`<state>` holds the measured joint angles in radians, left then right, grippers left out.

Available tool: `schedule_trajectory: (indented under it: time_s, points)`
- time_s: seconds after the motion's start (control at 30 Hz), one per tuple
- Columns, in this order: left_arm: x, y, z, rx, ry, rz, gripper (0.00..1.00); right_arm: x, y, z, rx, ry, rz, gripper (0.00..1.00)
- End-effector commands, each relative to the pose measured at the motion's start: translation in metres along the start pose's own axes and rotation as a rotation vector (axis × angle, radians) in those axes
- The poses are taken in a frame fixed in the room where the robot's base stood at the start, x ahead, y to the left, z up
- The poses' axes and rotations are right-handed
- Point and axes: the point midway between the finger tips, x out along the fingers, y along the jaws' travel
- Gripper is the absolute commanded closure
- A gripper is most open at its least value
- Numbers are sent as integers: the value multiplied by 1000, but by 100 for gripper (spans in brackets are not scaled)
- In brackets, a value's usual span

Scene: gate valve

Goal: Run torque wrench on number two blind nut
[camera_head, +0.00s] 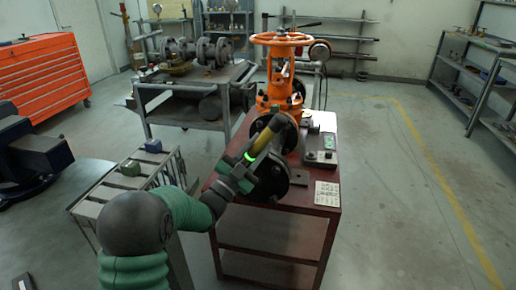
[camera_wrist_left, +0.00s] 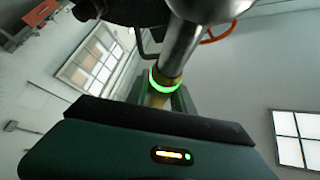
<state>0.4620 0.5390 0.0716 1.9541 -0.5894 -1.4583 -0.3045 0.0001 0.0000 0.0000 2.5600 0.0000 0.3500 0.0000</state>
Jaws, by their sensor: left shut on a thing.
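In the head view my left gripper (camera_head: 262,158) is shut on the torque wrench (camera_head: 268,134), whose yellow part slants up to the right. A green ring on the wrench shaft (camera_wrist_left: 172,68) glows in the left wrist view. The orange gate valve (camera_head: 277,90) stands on the dark red table, with its handwheel on top. Its dark round blind flange (camera_head: 298,178) faces me, right beside my gripper and partly hidden by it. Number two nut cannot be made out, nor whether the wrench touches it. My right gripper is not in view.
The red table (camera_head: 322,205) carries a grey-green box (camera_head: 322,150) and a labelled card (camera_head: 327,195) right of the flange. A slatted rack (camera_head: 100,195) stands to the left. A grey cart (camera_head: 170,115) stands behind. Floor at the right is clear.

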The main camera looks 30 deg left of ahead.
Motion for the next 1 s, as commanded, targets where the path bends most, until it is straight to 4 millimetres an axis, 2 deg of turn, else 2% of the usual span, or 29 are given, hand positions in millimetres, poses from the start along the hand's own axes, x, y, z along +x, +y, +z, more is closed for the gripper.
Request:
schedule_trajectory:
  time_s: [1.0]
  points:
    - [4,-2,1,3,6,-3,100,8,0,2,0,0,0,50]
